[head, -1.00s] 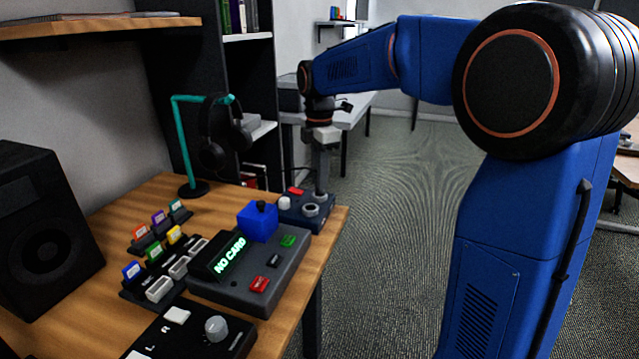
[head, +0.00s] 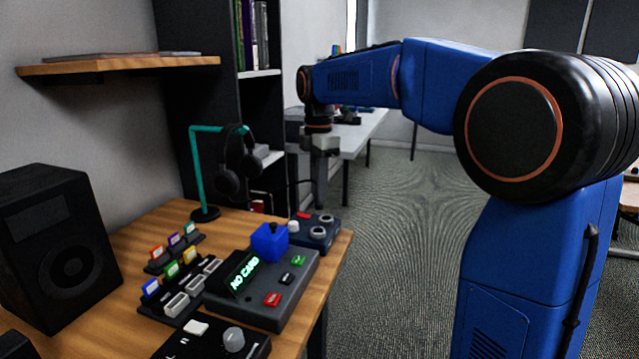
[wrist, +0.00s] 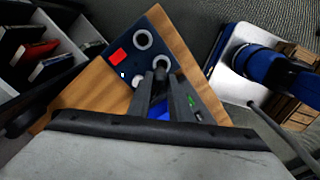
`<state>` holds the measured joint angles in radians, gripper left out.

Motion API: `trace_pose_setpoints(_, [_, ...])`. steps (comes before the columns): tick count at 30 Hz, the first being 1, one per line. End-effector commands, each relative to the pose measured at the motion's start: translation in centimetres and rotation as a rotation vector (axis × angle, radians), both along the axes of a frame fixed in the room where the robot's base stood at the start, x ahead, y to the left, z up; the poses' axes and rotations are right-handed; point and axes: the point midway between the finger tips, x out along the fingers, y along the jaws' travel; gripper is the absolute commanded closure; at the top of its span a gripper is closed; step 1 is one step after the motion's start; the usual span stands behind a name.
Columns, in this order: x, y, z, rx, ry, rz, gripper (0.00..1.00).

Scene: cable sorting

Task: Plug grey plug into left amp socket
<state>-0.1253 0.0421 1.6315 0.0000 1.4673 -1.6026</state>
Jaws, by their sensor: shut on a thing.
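My gripper (head: 321,182) points down above the back right corner of the desk, shut on a small dark grey piece, apparently the grey plug (wrist: 160,74). Most of the plug is hidden between the fingers. The dark blue amp box (head: 318,243) lies below, with a red switch, a white knob and two round pale-rimmed sockets. The nearer-left socket (head: 320,233) and the farther-right socket (head: 327,219) both show clear. In the wrist view the sockets lie ahead of the fingertips, one close by (wrist: 161,63). The gripper is above the amp, apart from it.
Coloured card racks (head: 178,270) and a speaker (head: 58,240) are further left.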

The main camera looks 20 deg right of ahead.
Motion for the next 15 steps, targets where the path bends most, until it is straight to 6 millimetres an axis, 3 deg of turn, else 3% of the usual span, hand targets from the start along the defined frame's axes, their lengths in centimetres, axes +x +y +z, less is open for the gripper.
trace_pose_setpoints(15, [0.0, 0.0, -2.6, 0.000, 0.001, 0.000, 1.00])
